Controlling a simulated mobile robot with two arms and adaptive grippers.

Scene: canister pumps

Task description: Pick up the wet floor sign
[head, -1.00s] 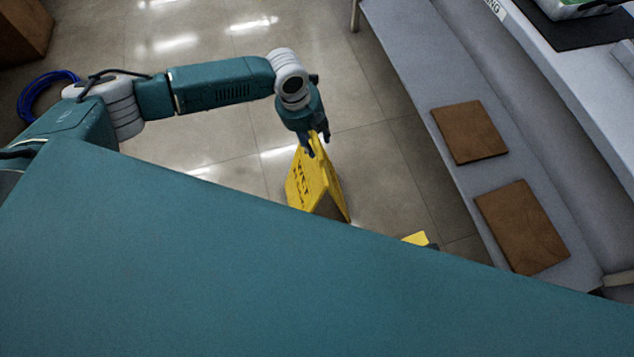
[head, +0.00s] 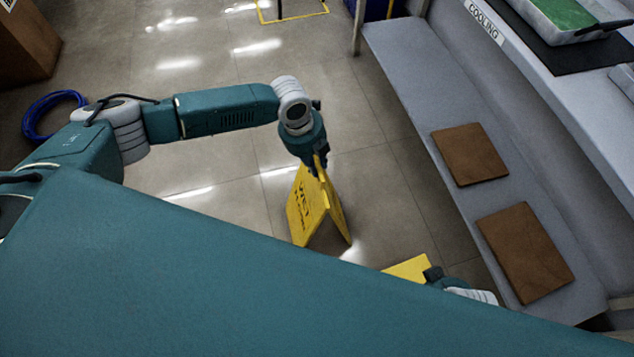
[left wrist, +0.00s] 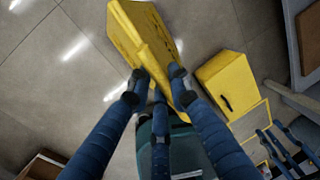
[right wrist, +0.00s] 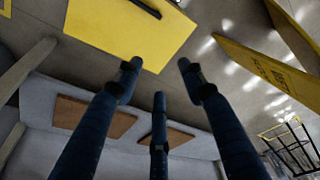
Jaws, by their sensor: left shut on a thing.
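The yellow wet floor sign (head: 304,213) stands as an A-frame, with dark lettering on its left panel, in the head view. My left gripper (head: 315,167) is shut on its top edge from above. In the left wrist view, the fingers (left wrist: 157,78) lie on both sides of the sign's top (left wrist: 150,42). Whether its feet touch the floor is not clear. My right gripper (right wrist: 158,70) is open and empty, near a yellow box-like thing (right wrist: 130,28) with a dark handle. The sign (right wrist: 268,72) also shows at the right of that view.
A grey bench shelf (head: 410,75) with two brown boards (head: 468,154) (head: 525,250) runs along the right. The yellow box-like thing (head: 408,268) is right of the sign. A blue hose coil (head: 40,112) lies far left. Tiled floor behind the sign is clear.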

